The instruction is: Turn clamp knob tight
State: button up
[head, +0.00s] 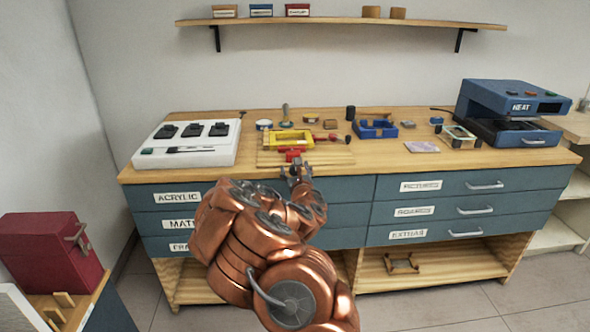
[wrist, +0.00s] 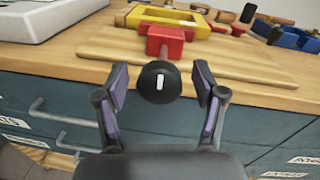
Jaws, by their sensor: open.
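The clamp knob (wrist: 159,82) is black and round with a white mark that stands about upright. It sits at the near end of a red clamp (wrist: 168,40), which lies at the front of a wooden board. In the head view the red clamp (head: 292,153) shows just beyond my gripper, and the knob is hard to make out there. My gripper (wrist: 160,90) is open, with one purple-padded finger on each side of the knob. Gaps show between both fingers and the knob. In the head view my gripper (head: 297,169) is at the bench's front edge.
A yellow frame (head: 291,140) lies on the board (head: 335,158) behind the clamp. A white panel (head: 188,155) stands to the left, a blue tray (head: 376,129) to the right, and a blue heat press (head: 510,112) at far right. Drawers with handles lie below the bench edge.

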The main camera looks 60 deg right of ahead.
jog(key=c, duration=1.2)
jog(key=shift+o, duration=0.2)
jog(key=shift+f+m+b, duration=0.15)
jog(key=shift+m+b, duration=0.15)
jog(key=shift+b, duration=0.4)
